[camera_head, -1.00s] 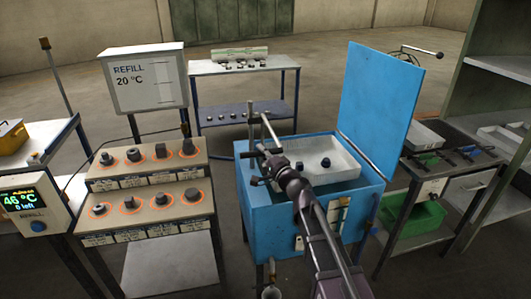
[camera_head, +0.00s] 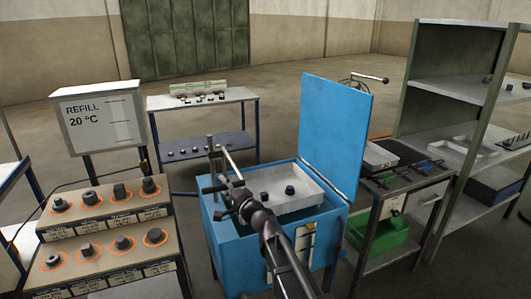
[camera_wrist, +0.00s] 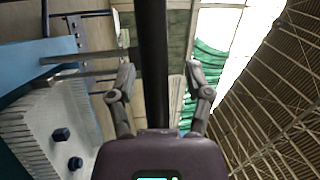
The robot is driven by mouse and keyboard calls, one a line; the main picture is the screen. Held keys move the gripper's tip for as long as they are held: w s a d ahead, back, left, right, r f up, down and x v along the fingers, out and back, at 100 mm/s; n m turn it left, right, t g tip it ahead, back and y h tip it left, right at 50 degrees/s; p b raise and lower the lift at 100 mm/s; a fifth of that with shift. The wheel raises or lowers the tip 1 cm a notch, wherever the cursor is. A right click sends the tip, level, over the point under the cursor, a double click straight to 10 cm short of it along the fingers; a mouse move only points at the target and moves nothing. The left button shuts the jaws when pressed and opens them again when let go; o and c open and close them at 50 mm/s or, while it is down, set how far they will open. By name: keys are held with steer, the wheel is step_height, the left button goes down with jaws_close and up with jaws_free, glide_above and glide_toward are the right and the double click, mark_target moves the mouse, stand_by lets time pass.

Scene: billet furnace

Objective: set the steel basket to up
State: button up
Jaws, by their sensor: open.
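The steel basket (camera_head: 312,194) is a pale shallow tray with two dark pieces in it. It sits at the open top of the blue tank (camera_head: 232,258), inside the rim. The basket also shows at the lower left of the wrist view (camera_wrist: 35,115). An upright grey post and a slanted grey rod (camera_head: 230,163) stand at the tank's left side. My gripper (camera_head: 228,186) is at the rod, left of the basket. In the wrist view my gripper (camera_wrist: 158,72) has its fingers apart, with a dark bar (camera_wrist: 153,50) between them. Contact with the bar cannot be told.
The tank's blue lid (camera_head: 333,130) stands open at the back right. A stepped rack of dark parts (camera_head: 105,240) is at left, by the REFILL sign (camera_head: 100,122). A side table with a green bin (camera_head: 380,232) and tall shelves (camera_head: 440,85) are at right.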

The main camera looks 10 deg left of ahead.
steer(key=shift+s+d, duration=0.1)
steer(key=shift+s+d+f+n+g, duration=0.25)
steer(key=shift+s+d+n+g, duration=0.15)
steer(key=shift+d+n+g, duration=0.35)
steer(key=s+d+f+n+g+h+p, duration=0.2)
steer(key=s+d+f+n+g+h, duration=0.15)
steer(key=d+f, duration=0.45)
steer(key=s+d+f+n+g+h+p, duration=0.2)
steer(key=s+d+f+n+g+h, duration=0.15)
steer(key=d, duration=0.75)
steer(key=s+d+f+g+h, duration=0.1)
steer(key=s+d+h, duration=0.2)
steer(key=d, duration=0.4)
steer(key=s+d+f+m+g+h+p, duration=0.1)
steer(key=s+d+f+h, duration=0.1)
steer(key=d, duration=0.5)
steer(key=s+d+f+m+g+h, duration=0.1)
steer(key=s+d+h, duration=0.3)
steer(key=d, duration=0.4)
steer(key=shift+s+f, duration=0.25)
steer(key=shift+s, duration=0.35)
